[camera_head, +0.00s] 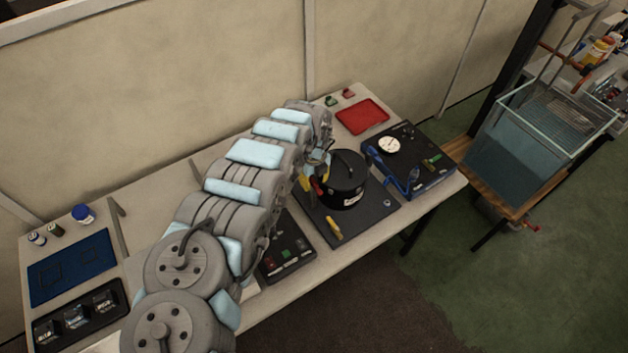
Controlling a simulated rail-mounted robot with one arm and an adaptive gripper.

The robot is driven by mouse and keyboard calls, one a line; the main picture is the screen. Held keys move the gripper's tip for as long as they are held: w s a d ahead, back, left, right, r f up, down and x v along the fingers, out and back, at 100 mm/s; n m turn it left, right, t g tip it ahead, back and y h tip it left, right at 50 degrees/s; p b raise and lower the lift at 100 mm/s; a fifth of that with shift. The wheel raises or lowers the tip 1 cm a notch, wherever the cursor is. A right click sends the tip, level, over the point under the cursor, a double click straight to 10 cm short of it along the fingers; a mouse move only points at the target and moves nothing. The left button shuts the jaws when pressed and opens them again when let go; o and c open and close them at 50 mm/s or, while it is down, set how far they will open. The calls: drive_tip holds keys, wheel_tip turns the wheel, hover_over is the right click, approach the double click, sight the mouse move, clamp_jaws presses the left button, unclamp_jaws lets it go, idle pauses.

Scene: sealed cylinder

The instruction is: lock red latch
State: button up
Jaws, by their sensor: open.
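A black sealed cylinder (347,188) with a dark lid and a small white label stands on a dark base plate (372,215). A small red part (317,186), which looks like the red latch, shows at its left side. I cannot tell whether the latch is locked. A yellow part (305,178) is beside the red one, and another yellow part (334,228) is at the front of the cylinder. My gripper (318,160) is open at the upper left of the cylinder, close to the red part. My arm partly hides it, and contact is unclear.
To the right is a dark panel (432,170) with a round gauge (389,145) and a blue handle. A red tray (362,117) lies behind. A dark box with buttons (287,250) is front left. A blue mat (72,267) is far left.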

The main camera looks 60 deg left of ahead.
drive_tip(key=shift+c, duration=0.2)
clamp_jaws()
drive_tip(key=shift+w+n, duration=0.1)
drive_tip(key=shift+n, duration=0.3)
drive_tip(key=n, duration=0.3)
drive_tip(key=shift+w+p, duration=0.15)
drive_tip(key=shift+p, duration=0.25)
drive_tip(key=n, duration=0.4)
drive_tip(key=shift+w+a+f+n, duration=0.1)
drive_tip(key=shift+w+n, duration=0.05)
drive_tip(key=shift+n, duration=0.15)
drive_tip(key=n+b, duration=0.1)
drive_tip(key=n, duration=0.1)
drive_tip(key=n+b, duration=0.1)
drive_tip(key=n, duration=0.2)
drive_tip(key=shift+w+a, duration=0.1)
drive_tip(key=shift+a, duration=0.1)
drive_tip(key=n+b, duration=0.1)
drive_tip(key=n, duration=0.3)
drive_tip(key=shift+a, duration=0.2)
drive_tip(key=shift+n, duration=0.4)
